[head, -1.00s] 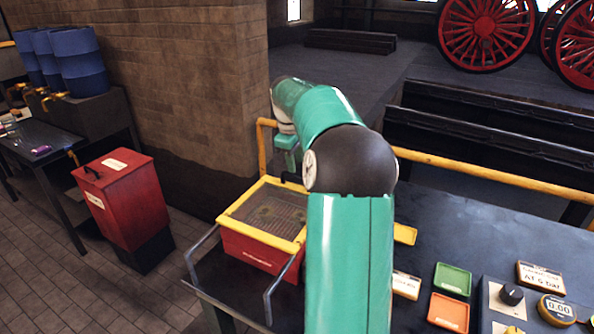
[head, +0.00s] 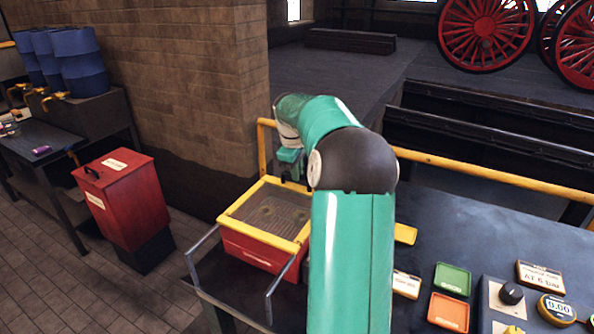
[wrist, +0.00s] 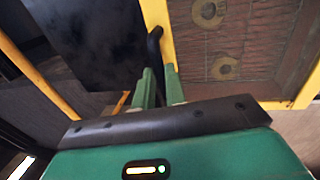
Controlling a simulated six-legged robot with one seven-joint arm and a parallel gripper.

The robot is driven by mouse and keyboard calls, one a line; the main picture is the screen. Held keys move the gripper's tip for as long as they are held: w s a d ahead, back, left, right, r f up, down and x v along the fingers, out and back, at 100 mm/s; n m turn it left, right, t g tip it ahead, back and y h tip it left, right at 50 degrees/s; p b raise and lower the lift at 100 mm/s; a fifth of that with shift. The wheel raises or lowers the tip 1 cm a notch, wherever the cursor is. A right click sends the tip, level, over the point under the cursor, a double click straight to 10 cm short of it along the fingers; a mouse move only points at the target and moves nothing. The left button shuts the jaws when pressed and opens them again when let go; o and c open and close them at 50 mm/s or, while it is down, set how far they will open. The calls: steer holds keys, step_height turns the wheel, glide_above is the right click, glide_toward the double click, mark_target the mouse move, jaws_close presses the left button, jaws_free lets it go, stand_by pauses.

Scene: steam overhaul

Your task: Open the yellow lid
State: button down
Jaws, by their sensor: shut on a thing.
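The yellow lid (head: 227,220) is a yellow frame around a see-through mesh panel. It lies flat over a red box at the bench's left end, and it also shows in the wrist view (wrist: 162,22). A black handle (wrist: 154,45) stands at its edge, next to the yellow frame. My gripper (wrist: 160,85) is shut on this black handle, its green fingers on either side of the lower end. In the head view my arm hides most of the gripper and the lid's right edge.
The red box (head: 258,256) sits on a dark bench (head: 460,235) with metal rails at its left end. A yellow rail (head: 490,174) runs behind the bench. Green (head: 453,279) and orange (head: 449,312) trays and a control panel (head: 520,303) lie to the right. A red bin (head: 124,200) stands on the floor at left.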

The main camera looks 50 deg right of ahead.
glide_above(271, 218)
stand_by(0.4)
steer(key=c, duration=1.5)
jaws_free()
steer(key=shift+o, duration=0.2)
step_height(271, 218, up, 14)
steer(key=a, duration=0.2)
steer(key=shift+s+a+f, duration=0.2)
steer(key=shift+s+a, duration=0.05)
steer(key=shift+s, duration=0.2)
